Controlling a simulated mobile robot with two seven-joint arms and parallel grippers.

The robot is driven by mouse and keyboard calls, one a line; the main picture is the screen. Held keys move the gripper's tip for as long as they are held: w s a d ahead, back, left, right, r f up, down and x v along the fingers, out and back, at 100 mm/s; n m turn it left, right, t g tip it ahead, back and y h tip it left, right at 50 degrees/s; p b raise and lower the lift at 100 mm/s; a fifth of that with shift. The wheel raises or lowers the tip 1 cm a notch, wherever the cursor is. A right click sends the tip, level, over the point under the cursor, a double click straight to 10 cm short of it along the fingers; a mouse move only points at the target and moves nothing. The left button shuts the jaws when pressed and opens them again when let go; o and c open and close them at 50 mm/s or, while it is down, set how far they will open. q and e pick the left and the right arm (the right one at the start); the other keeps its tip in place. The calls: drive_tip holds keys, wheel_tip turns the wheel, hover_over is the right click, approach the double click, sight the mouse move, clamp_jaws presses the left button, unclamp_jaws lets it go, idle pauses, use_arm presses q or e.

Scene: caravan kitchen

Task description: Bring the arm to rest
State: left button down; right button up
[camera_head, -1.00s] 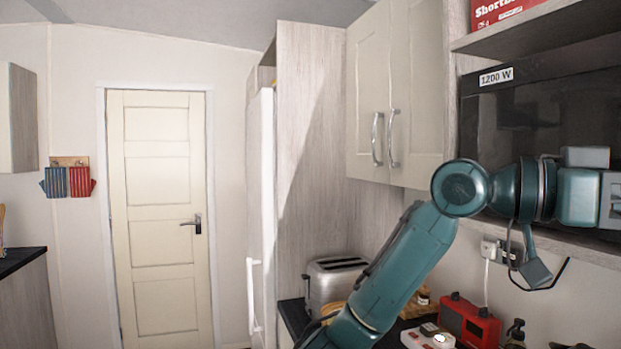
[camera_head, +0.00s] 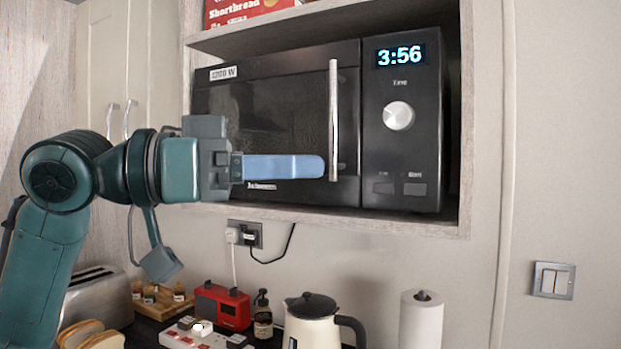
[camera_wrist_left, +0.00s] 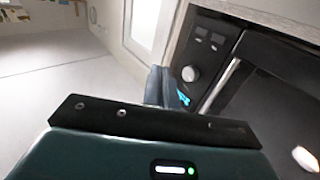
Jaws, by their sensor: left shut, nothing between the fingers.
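My left arm is teal and comes in from the left in the head view. Its gripper (camera_head: 318,167) has long blue fingers pressed together with nothing between them. It is in front of the lower part of the black microwave (camera_head: 285,110), with its tip close to the silver vertical door handle (camera_head: 334,120). I cannot tell whether the tip touches the handle. The microwave door looks closed. In the left wrist view the fingers (camera_wrist_left: 160,86) show beyond the dark wrist edge, beside the microwave's knob (camera_wrist_left: 189,74). My right gripper is not in view.
The microwave sits in a wooden shelf niche (camera_head: 440,229). Below on the counter stand a toaster (camera_head: 97,296), bread, jars, a red radio (camera_head: 222,306), a white power strip, a dark bottle (camera_head: 263,315), a cream kettle (camera_head: 310,325) and a paper roll (camera_head: 421,322).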

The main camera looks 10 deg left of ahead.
use_arm(q)
drive_tip(key=w+f+n+t+y, duration=0.1)
drive_tip(key=w+f+n+y, duration=0.25)
drive_tip(key=f, duration=1.15)
drive_tip(key=w+f+n+t+y, duration=0.1)
drive_tip(key=w+f+n+y, duration=0.2)
drive_tip(key=f, duration=1.1)
drive_tip(key=s+a+f+y, duration=0.1)
drive_tip(key=s+f, duration=0.1)
drive_tip(key=f, duration=0.4)
drive_tip(key=s+a+f+n+g+y, duration=0.1)
drive_tip(key=s+a+f+y, duration=0.1)
drive_tip(key=f, duration=0.5)
drive_tip(key=s+a+f+n+g+y, duration=0.1)
drive_tip(key=s+f+y, duration=0.1)
drive_tip(key=f, duration=0.4)
drive_tip(key=shift+s+a+f+n, duration=0.25)
drive_tip(key=shift+s+a, duration=0.1)
drive_tip(key=shift+s, duration=0.25)
drive_tip(key=s+a+f+n+g+y, duration=0.2)
drive_tip(key=s+a+f+g+y, duration=0.25)
drive_tip(key=s+f, duration=0.75)
drive_tip(key=w+d+f+m+t+h, duration=0.1)
drive_tip(key=w+d+f+t+h, duration=0.1)
drive_tip(key=d+f+t, duration=0.3)
drive_tip(key=shift+w+f+t+h, duration=0.4)
drive_tip(key=shift+w+f+t, duration=0.35)
drive_tip(key=shift+t, duration=0.3)
